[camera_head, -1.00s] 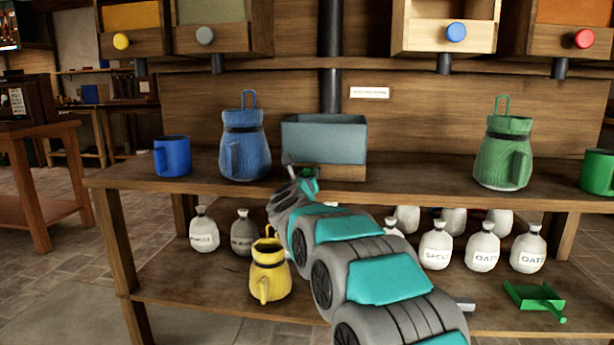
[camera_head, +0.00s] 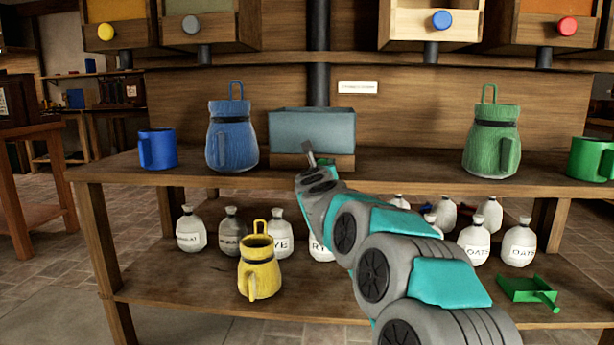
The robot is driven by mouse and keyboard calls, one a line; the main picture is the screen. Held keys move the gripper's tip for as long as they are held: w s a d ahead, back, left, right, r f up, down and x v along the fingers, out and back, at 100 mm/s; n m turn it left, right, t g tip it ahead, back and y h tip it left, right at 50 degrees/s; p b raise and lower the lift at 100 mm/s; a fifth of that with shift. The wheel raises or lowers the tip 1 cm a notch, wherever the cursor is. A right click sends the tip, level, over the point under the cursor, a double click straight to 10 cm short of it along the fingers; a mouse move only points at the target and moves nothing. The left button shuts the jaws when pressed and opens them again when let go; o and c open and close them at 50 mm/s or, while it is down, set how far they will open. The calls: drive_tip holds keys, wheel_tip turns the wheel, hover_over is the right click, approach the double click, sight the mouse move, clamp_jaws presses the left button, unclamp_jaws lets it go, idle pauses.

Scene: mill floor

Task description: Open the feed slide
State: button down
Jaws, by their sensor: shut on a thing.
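A grey-blue hopper (camera_head: 312,130) stands on a wooden base (camera_head: 345,162) at the middle of the upper shelf. The feed slide cannot be made out clearly; my wrist covers the front of that base. My gripper (camera_head: 311,152) reaches up to the front of the base, just below the hopper. It is shut on a small part there, seemingly the feed slide, but its fingertips are small and partly hidden by my own wrist.
A blue jug (camera_head: 232,135) and blue mug (camera_head: 157,149) stand left of the hopper; a green jug (camera_head: 491,140) stands right. A yellow jug (camera_head: 260,267), several sacks and a green scoop (camera_head: 528,290) are on the lower shelf. Bins with coloured knobs hang above.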

drive_tip(key=shift+d, duration=0.15)
drive_tip(key=shift+c, duration=2.3)
unclamp_jaws()
drive_tip(key=shift+s, duration=0.15)
drive_tip(key=s+b, duration=0.1)
drive_tip(key=s, duration=0.6)
drive_tip(key=shift+s, duration=0.25)
